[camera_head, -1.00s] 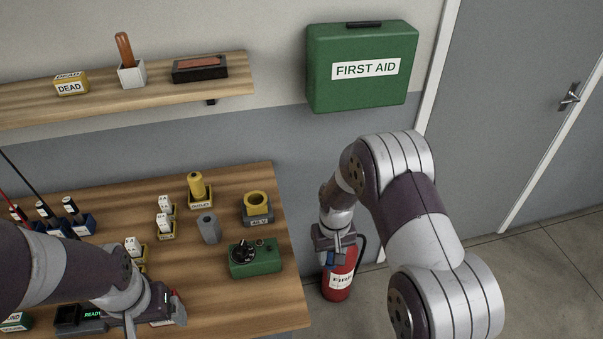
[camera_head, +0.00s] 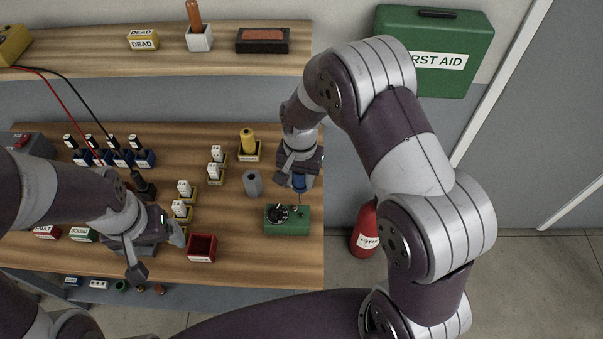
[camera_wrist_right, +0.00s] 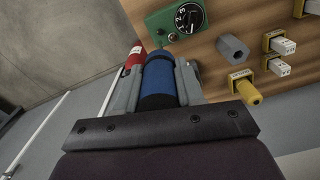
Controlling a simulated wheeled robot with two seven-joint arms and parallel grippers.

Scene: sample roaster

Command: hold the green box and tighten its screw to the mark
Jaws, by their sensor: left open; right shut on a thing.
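The green box (camera_head: 288,228) sits at the right end of the wooden table, with a black dial (camera_head: 280,213) on top. In the right wrist view the green box (camera_wrist_right: 160,20) shows at the top, its dial (camera_wrist_right: 190,17) marked with white numbers. My right gripper (camera_head: 297,182) is shut on a blue-handled screwdriver (camera_wrist_right: 158,75) and is just above and behind the box in the head view. I cannot tell whether the tip touches the box. My left gripper (camera_head: 157,252) is open, left of the box, near a small red bin.
The red bin (camera_head: 202,248) and a grey hexagonal block (camera_head: 253,183) stand left of the box. White plugs (camera_head: 213,172) and a yellow piece (camera_head: 248,143) stand further left. A fire extinguisher (camera_head: 364,232) is on the floor right of the table.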

